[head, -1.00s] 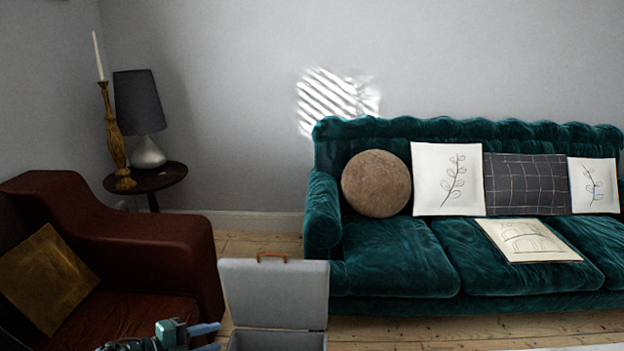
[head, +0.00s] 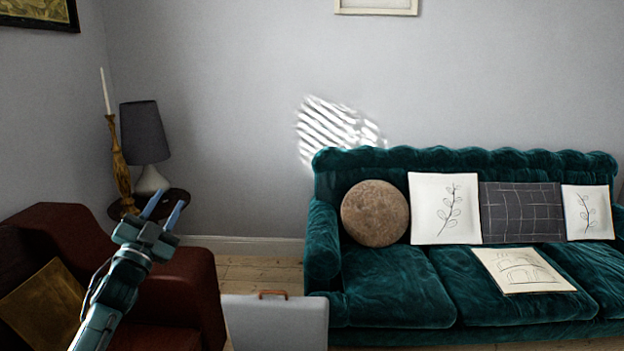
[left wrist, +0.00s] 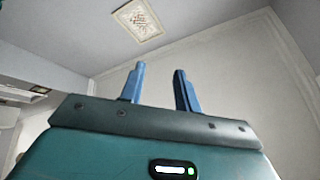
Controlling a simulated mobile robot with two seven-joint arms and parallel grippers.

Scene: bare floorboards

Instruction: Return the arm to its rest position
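My left gripper (head: 162,208) is raised at the left of the head view, in front of the red armchair and the side table. Its two blue fingers point up and are apart, with nothing between them. In the left wrist view the same gripper (left wrist: 158,88) shows open and empty against the wall and ceiling. My right gripper is in neither view.
A red armchair (head: 165,290) stands at left, with a side table (head: 180,203), lamp (head: 143,132) and candlestick (head: 122,165) behind it.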

